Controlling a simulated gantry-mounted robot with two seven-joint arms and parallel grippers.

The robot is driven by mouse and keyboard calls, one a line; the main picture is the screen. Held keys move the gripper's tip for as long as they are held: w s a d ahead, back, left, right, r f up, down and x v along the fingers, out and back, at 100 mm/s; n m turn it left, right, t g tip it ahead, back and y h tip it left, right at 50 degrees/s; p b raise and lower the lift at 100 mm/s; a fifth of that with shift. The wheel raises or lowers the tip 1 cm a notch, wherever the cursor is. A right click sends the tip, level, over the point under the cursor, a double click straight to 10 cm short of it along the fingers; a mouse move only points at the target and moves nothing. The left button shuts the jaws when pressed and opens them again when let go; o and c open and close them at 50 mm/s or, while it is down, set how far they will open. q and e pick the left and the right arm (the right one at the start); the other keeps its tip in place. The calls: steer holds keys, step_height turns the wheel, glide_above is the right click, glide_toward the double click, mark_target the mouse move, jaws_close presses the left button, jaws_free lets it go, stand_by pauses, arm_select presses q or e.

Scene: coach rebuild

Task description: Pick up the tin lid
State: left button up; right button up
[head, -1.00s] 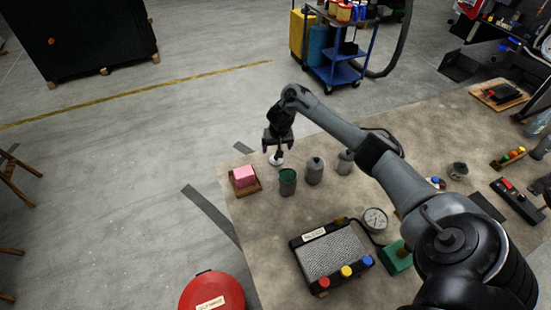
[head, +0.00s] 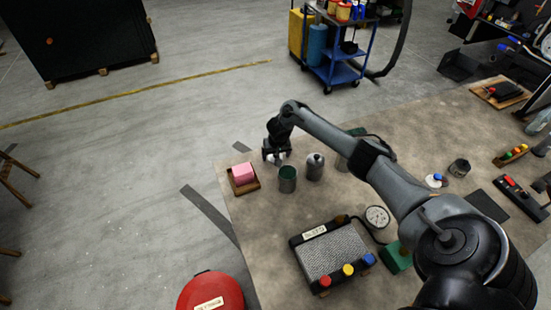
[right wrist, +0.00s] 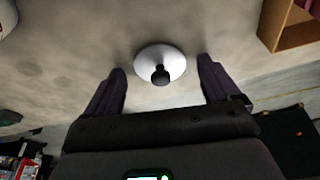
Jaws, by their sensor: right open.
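The tin lid (right wrist: 160,62) is a pale round disc with a dark knob, lying on the bench top. In the right wrist view it sits between the fingertip lines of my right gripper (right wrist: 161,75), with a gap on each side. The gripper is open and empty. In the head view my right gripper (head: 276,157) is low over the bench's far left part, and the lid is largely hidden by it. An open tin with a green inside (head: 287,181) stands just in front of it. My left gripper is not in view.
A closed grey tin (head: 315,168) stands right of the open one, and another is partly behind my arm. A wooden tray (head: 246,188) with a pink block (head: 243,173) is to the left. A speaker-like panel (head: 331,254) lies nearer.

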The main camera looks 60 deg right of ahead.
steer(key=c, duration=1.1)
steer(key=shift+r, duration=0.2)
